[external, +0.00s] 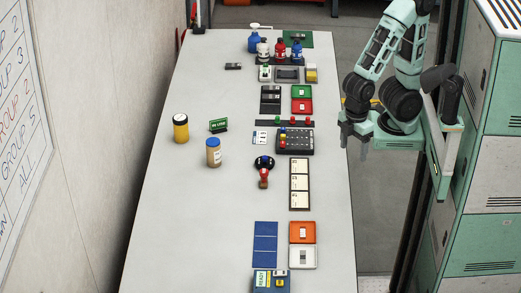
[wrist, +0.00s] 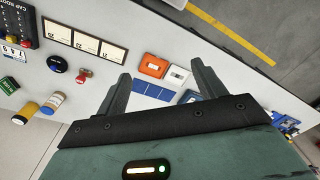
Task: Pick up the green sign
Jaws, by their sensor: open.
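The small green sign (external: 218,126) with white lettering stands on the long white table, left of the middle. It also shows at the left edge of the wrist view (wrist: 12,83). My gripper (external: 354,143) is open and empty, held beyond the table's right edge, well to the right of the sign. In the wrist view the two fingers of my gripper (wrist: 165,88) are spread apart, with nothing between them touching either finger.
A yellow jar (external: 181,128) stands left of the sign, and a brown jar (external: 213,153) stands close in front of it. Several trays, bottles and a black button box (external: 294,142) line the table's right side. The table's left part is mostly clear. Green lockers (external: 483,150) stand right of my arm.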

